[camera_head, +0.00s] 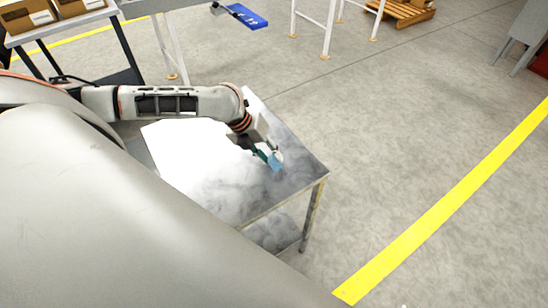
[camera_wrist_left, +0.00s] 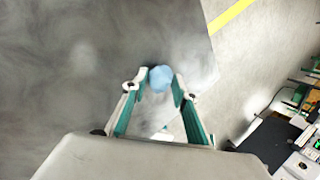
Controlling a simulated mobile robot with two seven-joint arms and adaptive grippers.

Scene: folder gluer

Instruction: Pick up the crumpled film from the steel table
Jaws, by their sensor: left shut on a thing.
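The crumpled film (camera_head: 275,163) is a small light-blue lump at the right part of the steel table (camera_head: 225,197). It also shows in the left wrist view (camera_wrist_left: 160,78), between the fingertips. My left gripper (camera_head: 268,156) reaches down over the table and is shut on the film; in the left wrist view its green-and-grey fingers (camera_wrist_left: 159,86) close on it from both sides. Whether the film touches the tabletop is hard to tell. My right gripper is not in view.
The table's right edge and corner (camera_head: 325,174) are close to the gripper. A bench with cardboard boxes (camera_head: 27,14) stands at the upper left. A blue tray (camera_head: 247,17), white frame legs and a wooden pallet (camera_head: 402,12) are at the back. The floor right of the table is clear, with a yellow line (camera_head: 455,205).

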